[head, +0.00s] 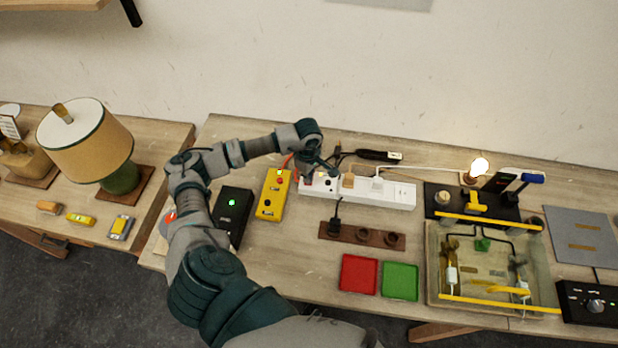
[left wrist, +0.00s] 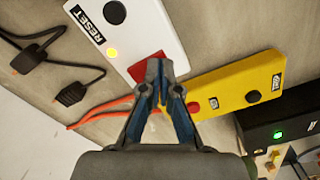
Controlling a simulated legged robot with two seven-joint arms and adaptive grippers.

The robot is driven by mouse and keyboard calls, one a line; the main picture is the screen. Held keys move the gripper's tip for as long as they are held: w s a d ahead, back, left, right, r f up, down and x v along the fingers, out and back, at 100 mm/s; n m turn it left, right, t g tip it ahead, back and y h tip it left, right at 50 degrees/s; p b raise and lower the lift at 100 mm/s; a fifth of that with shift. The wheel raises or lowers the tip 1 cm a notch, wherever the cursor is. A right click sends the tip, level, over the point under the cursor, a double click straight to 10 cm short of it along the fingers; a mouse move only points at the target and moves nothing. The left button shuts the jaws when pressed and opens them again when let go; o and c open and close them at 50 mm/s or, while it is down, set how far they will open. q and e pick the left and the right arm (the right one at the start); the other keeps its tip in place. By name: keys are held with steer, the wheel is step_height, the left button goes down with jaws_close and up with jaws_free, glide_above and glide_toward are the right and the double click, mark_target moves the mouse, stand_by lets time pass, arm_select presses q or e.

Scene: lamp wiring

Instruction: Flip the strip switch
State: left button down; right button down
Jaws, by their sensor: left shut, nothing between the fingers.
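The white power strip (head: 385,192) lies along the back of the table, with plugs in its right part. In the left wrist view, the strip's end (left wrist: 125,35) shows a RESET label, a black button (left wrist: 115,13), a lit yellow lamp (left wrist: 112,53) and a red switch (left wrist: 140,70). My left gripper (head: 318,170) is over the strip's left end. In the left wrist view, its shut, empty fingertips (left wrist: 159,68) are at the red switch and partly cover it. I cannot tell whether they touch it or which way it is tipped. My right gripper is out of view.
A yellow box (head: 270,194) and a black box (head: 232,216) with a green light stand left of the strip. A brown socket block (head: 362,236), red tray (head: 358,274) and green tray (head: 400,281) lie in front. A bulb (head: 480,166) glows at right.

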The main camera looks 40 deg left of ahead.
arm_select(q)
steer(key=shift+r+p, duration=1.8)
steer(key=shift+r, duration=1.6)
steer(key=shift+f, duration=0.1)
